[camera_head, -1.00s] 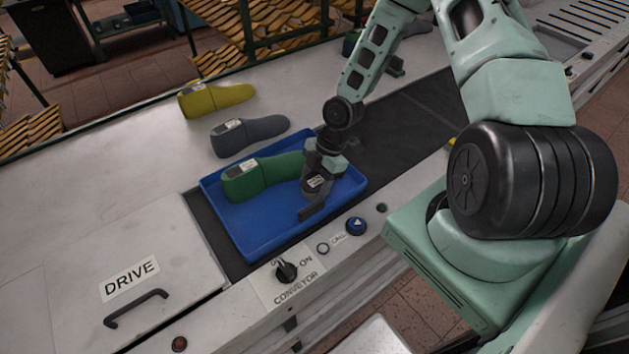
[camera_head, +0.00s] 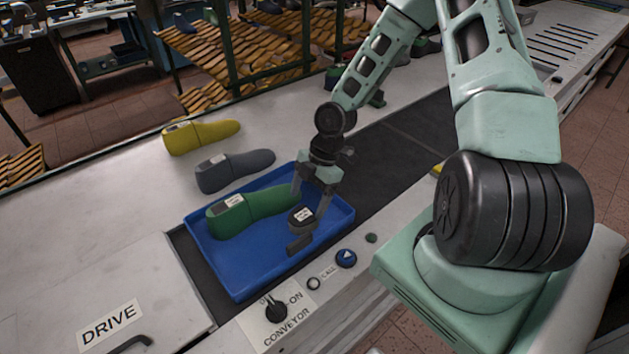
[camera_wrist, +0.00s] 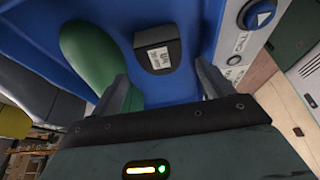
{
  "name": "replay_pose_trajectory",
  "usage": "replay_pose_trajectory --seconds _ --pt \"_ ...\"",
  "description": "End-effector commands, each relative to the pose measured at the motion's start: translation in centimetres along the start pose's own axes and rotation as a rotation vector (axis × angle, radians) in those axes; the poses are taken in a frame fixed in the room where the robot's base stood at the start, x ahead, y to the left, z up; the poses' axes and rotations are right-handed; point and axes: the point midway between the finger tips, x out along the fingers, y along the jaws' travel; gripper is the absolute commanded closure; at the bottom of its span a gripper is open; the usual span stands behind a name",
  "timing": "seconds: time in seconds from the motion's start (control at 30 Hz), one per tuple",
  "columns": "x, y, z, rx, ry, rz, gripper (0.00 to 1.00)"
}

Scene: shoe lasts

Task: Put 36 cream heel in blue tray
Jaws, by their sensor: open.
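A small dark heel piece (camera_head: 301,218) with a white label on top sits in the blue tray (camera_head: 240,287), beside a green shoe last (camera_head: 250,211). Its labelled face looks dark grey, not cream; the label is too small to read. It also shows in the wrist view (camera_wrist: 157,47), just beyond the fingertips. My gripper (camera_head: 297,222) is open above the tray with nothing between its fingers. In the wrist view, my gripper's fingers (camera_wrist: 162,86) stand apart on either side, below the heel piece in the picture.
A grey last (camera_head: 235,170) and a yellow last (camera_head: 200,136) lie on the pale table behind the tray. The tray stands on the dark conveyor belt (camera_head: 395,140). A knob (camera_head: 276,309) and blue call button (camera_head: 346,258) are on the front rail.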

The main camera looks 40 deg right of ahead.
Motion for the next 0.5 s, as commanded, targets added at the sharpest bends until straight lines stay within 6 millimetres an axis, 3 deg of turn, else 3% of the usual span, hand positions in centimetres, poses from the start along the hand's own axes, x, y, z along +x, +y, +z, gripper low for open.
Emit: replay_pose_trajectory --seconds 0.23,0.5 --pt "-4.4 0.0 0.1 0.003 -0.001 0.002 0.21" --pt "-6.2 -0.2 -0.8 0.009 -0.017 -0.017 0.21"
